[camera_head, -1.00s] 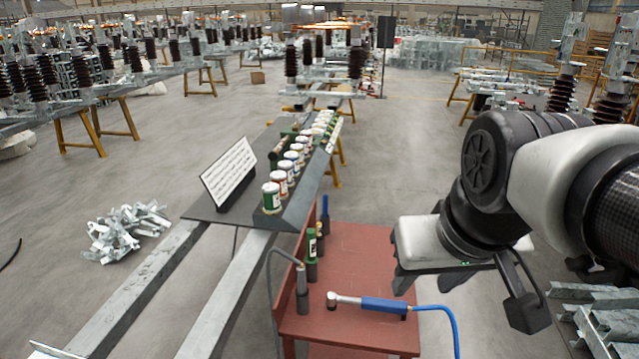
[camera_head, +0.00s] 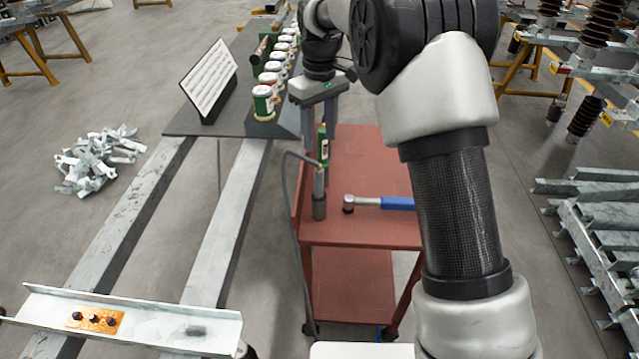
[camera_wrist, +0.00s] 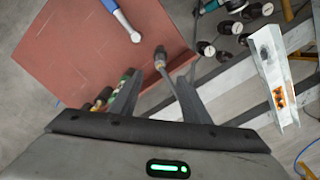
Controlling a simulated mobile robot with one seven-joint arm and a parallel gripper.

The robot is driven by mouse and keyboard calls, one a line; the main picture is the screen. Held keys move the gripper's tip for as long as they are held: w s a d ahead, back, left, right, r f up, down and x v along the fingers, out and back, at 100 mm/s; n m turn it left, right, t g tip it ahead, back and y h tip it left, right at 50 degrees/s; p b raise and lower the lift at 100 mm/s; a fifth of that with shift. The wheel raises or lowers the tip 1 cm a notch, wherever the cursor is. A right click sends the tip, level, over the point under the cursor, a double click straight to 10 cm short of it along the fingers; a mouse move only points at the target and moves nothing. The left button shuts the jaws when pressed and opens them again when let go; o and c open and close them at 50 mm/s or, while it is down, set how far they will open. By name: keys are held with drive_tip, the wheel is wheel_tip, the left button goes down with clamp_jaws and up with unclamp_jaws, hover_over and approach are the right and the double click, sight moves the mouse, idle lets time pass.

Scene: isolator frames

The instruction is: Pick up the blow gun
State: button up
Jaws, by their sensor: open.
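What looks like the blow gun, a slim grey tool with a grey hose (camera_head: 320,181), stands upright in a dark holder (camera_head: 319,207) at the left edge of the red cart (camera_head: 368,229). In the wrist view its grey body (camera_wrist: 160,58) shows just beyond my fingertips, near the cart edge. My gripper (camera_head: 318,128) is open and empty, pointing down above the row of holders, behind this tool in the head view. In the wrist view my gripper (camera_wrist: 158,80) has its fingers spread. A green-labelled item (camera_head: 322,146) stands behind the tool, close to my fingers.
A blue-handled tool (camera_head: 394,203) lies on the cart top. A dark shelf (camera_head: 190,118) with several cans (camera_head: 263,103) and a sign (camera_head: 209,78) is at left. Metal beams (camera_head: 228,220) run beside the cart. My arm hides much of the cart's right side.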

sight(319, 183)
wheel_tip(319, 183, down, 16)
drive_tip(key=shift+a+f, duration=0.1)
idle(0.5)
drive_tip(key=shift+c, duration=0.5)
clamp_jaws()
